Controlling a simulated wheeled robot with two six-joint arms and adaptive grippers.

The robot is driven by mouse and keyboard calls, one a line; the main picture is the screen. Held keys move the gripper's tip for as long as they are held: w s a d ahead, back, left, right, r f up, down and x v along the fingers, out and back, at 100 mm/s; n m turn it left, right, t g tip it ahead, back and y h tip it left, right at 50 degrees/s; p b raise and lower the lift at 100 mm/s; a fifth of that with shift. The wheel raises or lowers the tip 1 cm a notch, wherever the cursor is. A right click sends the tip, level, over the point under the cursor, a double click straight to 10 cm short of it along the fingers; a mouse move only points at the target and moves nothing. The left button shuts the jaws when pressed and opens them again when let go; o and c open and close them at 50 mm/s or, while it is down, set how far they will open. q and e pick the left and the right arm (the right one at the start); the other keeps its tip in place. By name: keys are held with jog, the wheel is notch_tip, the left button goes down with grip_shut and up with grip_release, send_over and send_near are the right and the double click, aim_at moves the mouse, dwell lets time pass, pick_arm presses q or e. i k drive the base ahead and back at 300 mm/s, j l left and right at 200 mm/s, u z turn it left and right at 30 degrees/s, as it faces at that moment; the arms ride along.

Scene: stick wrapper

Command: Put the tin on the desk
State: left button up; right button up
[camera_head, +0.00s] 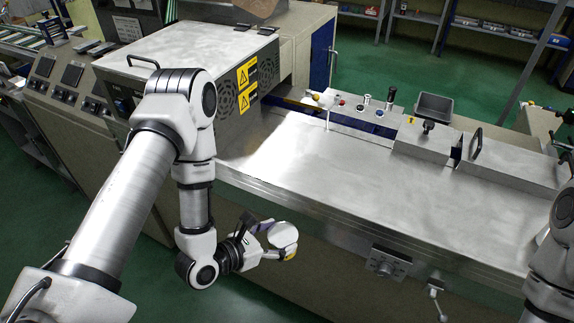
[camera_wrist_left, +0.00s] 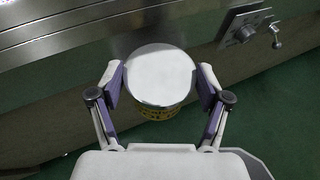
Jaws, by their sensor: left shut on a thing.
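The tin (camera_head: 283,236) is a round can with a plain pale lid and a yellow, dark-marked side. My left gripper (camera_head: 266,238) is shut on it and holds it in front of the desk's front edge, over the green floor. In the left wrist view the tin (camera_wrist_left: 160,78) sits between the two fingers of the left gripper (camera_wrist_left: 160,85), lid towards the camera. The desk is the long metal top (camera_head: 400,185), behind and to the right of the tin. Part of my right arm shows at the right edge, but its gripper is out of view.
A row of knobs and buttons (camera_head: 360,107) runs along the back of the metal top. A small grey tray (camera_head: 434,106) and a box with a handle (camera_head: 510,165) stand at the back right. A control knob (camera_head: 386,264) and a crank stick out of the front. The middle of the top is clear.

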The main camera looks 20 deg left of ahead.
aim_at(71, 47)
jog(key=j, duration=0.55)
jog(key=j+z, duration=0.15)
jog(key=j, duration=0.45)
jog(key=k+j, duration=0.1)
jog(key=j, duration=0.45)
jog(key=j+z, duration=0.1)
jog(key=j, duration=0.5)
jog(key=k+j+z, duration=0.1)
jog(key=j, duration=0.45)
jog(key=k+j, duration=0.1)
jog(key=j, duration=0.45)
